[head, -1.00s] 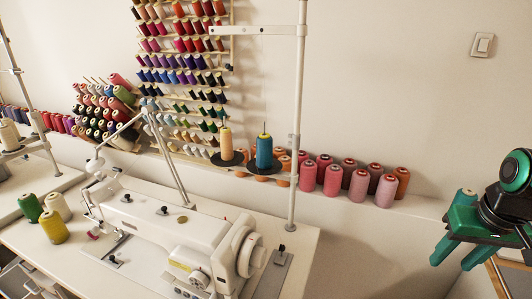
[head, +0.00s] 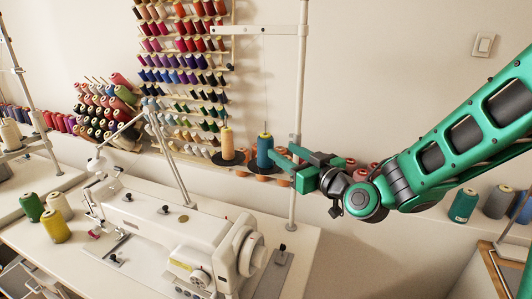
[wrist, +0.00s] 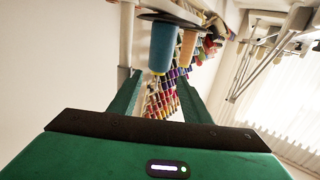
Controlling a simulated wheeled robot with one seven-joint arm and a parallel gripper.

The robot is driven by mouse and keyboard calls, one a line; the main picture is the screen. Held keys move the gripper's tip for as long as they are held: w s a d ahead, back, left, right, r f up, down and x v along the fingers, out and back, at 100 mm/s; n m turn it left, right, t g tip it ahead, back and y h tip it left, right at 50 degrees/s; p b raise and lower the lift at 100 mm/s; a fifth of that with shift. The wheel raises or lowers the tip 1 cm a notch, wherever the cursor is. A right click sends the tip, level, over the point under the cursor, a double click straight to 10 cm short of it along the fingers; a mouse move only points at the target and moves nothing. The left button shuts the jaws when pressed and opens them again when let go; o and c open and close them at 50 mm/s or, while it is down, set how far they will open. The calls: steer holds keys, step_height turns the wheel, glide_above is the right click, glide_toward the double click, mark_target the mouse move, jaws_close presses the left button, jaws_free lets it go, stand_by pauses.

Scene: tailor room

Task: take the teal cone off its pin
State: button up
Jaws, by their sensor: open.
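The teal cone (head: 265,152) stands upright on its pin over a dark round disc (head: 262,169) on the thread stand, behind the sewing machine. The pin tip shows above it. My gripper (head: 283,152) is open and empty just right of the cone in the head view, its fingers pointing toward it. The wrist view shows the teal cone (wrist: 163,47) beyond the two spread fingers (wrist: 158,88), roughly in line with the gap. It does not look gripped. I cannot tell the exact distance from fingertips to cone.
A white upright pole (head: 300,85) rises beside my gripper. Pink cones (head: 374,168) sit behind my arm. The sewing machine (head: 190,230) fills the front. Another teal cone (head: 463,205) stands far right.

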mark_target(270, 137)
steer(key=x, duration=0.5)
steer(key=shift+w+a+r, duration=0.1)
steer(key=shift+w+r, duration=0.25)
steer(key=shift+r+x, duration=0.2)
steer(key=shift+x, duration=1.1)
steer(key=shift+r+x, duration=0.2)
steer(key=shift+x, duration=1.1)
jaws_close()
steer(key=shift+r, duration=0.1)
